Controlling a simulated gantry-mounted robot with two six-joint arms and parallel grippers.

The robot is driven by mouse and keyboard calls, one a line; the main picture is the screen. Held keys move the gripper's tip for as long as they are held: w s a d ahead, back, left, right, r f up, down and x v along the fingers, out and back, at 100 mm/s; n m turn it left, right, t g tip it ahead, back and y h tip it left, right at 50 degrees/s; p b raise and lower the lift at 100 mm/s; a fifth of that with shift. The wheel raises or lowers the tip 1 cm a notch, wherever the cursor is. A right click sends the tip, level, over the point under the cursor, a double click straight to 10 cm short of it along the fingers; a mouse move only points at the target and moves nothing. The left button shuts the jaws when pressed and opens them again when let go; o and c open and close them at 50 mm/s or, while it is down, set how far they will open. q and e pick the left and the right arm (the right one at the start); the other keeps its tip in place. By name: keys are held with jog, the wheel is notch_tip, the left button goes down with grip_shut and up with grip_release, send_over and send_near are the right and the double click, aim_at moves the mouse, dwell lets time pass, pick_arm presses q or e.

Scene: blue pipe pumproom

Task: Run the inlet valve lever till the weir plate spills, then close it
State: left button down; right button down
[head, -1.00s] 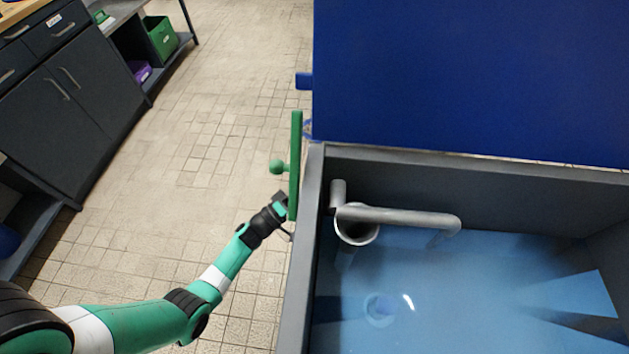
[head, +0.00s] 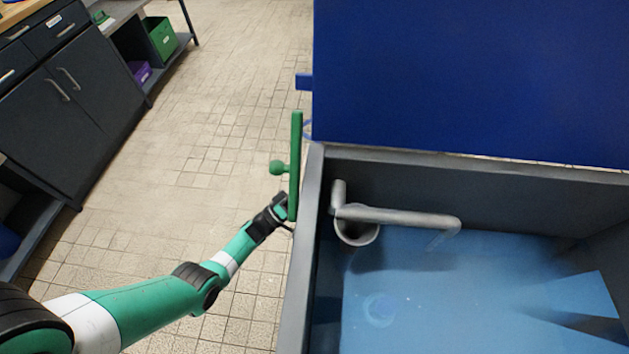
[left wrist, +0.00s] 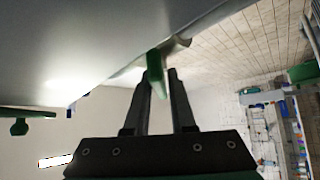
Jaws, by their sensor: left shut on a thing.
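My left gripper (left wrist: 158,92) is shut on a green lever handle (left wrist: 155,68) beside the tank's outer wall, in the left wrist view. In the head view this gripper (head: 284,203) is at the lower end of an upright green bar with a ball knob (head: 295,150), which partly hides its tips. The grey tank (head: 303,240) holds blue water (head: 450,300). A grey pipe (head: 400,216) bends over the water, beside an open round tube (head: 357,232). I cannot make out a weir plate for certain. My right gripper is not in view.
A tall blue panel (head: 470,75) stands behind the tank. Dark cabinets (head: 80,100) and a shelf with a green crate (head: 161,38) are at the left. The tiled floor (head: 200,150) between them is clear.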

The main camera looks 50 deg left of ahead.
pick_arm(q)
jog(key=c, duration=0.9)
grip_release()
jog(key=v, duration=1.1)
jog(key=shift+s+f, duration=0.1)
jog(key=shift+s, duration=0.2)
